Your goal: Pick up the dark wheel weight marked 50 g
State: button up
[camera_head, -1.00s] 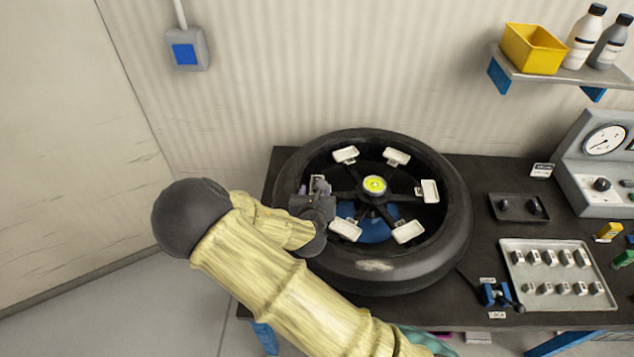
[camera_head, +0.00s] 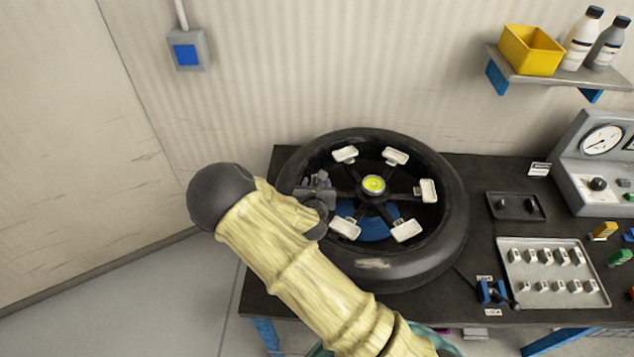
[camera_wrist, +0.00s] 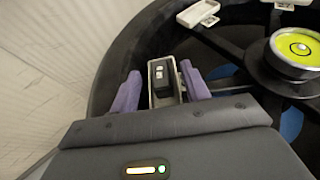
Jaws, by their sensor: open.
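In the wrist view a dark wheel weight (camera_wrist: 159,71) with small pale marks sits in a white tray (camera_wrist: 170,97) on the wheel. The marks are too small to read. My gripper (camera_wrist: 161,70) is open, with one purple finger on each side of the weight and tray. I cannot tell whether either finger touches them. In the head view my gripper (camera_head: 318,182) is over the left side of the black wheel (camera_head: 440,245), and it hides the weight there.
Several white trays (camera_head: 397,157) ring the wheel around a yellow-green bubble level (camera_head: 373,184). A metal tray (camera_head: 557,298) with several pale weights and a small dark tray (camera_head: 516,206) with dark pieces lie to the right. A gauge box (camera_head: 600,180) stands at the far right.

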dwell(0.3)
grip_shut()
jog(key=shift+r, duration=0.15)
notch_tip(320, 180, up, 10)
jog(key=b, duration=0.1)
dwell(0.4)
jog(key=shift+f, duration=0.2)
dwell(0.3)
